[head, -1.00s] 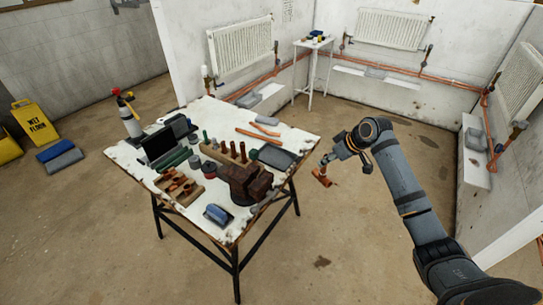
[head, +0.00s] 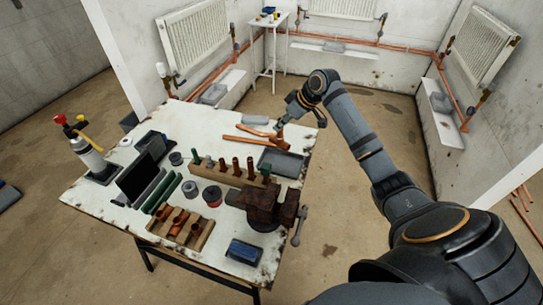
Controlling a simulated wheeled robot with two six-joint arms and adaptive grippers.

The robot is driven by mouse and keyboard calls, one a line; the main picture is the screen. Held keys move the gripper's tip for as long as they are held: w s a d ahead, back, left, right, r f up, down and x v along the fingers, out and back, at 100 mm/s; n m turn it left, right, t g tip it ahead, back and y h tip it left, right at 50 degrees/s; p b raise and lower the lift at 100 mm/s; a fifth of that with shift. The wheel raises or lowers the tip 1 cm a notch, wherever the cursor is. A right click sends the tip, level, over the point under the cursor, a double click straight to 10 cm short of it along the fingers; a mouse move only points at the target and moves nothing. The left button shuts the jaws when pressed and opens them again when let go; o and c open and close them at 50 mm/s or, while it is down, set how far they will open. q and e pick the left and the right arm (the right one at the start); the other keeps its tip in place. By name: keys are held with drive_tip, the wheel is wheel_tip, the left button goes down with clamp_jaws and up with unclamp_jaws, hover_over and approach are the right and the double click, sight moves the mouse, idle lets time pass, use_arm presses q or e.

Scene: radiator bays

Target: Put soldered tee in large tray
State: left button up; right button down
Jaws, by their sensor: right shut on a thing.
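My right gripper (head: 285,122) is shut on a copper soldered tee (head: 277,135). It holds the tee near the table's far right edge, close above or beside a dark grey tray (head: 283,163) that appears empty. I cannot tell whether the tee touches anything. This tray is the largest tray I can make out on the table. My left gripper is not in view.
The worn white table (head: 120,185) carries a brown vise (head: 265,203), a wooden block with copper fittings (head: 180,228), a rack of upright pieces (head: 232,175) and a blue item (head: 244,251). Loose copper pipes (head: 245,141) lie beside the tray.

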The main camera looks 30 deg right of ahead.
sight(283, 139)
drive_tip(key=f, duration=0.2)
drive_tip(key=s+f+p, duration=0.1)
drive_tip(key=f, duration=0.1)
drive_tip(key=shift+d+f, duration=0.2)
drive_tip(key=shift+f, duration=0.2)
wheel_tip(283, 139, down, 2)
drive_tip(key=shift+w+a+f, duration=0.15)
drive_tip(key=shift+f, duration=0.05)
wheel_tip(283, 139, down, 2)
drive_tip(key=shift+f+p, duration=0.2)
drive_tip(key=shift+p, duration=0.15)
drive_tip(key=shift+f, duration=0.15)
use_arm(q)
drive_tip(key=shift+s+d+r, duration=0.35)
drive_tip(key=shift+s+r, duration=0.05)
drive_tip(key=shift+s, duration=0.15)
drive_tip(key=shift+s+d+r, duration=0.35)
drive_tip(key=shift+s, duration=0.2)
use_arm(e)
drive_tip(key=c, duration=1.3)
unclamp_jaws()
drive_tip(key=shift+o, duration=0.2)
use_arm(q)
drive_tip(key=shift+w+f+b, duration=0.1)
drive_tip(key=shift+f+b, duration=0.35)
drive_tip(key=shift+b, duration=0.1)
use_arm(e)
drive_tip(key=v, duration=1.2)
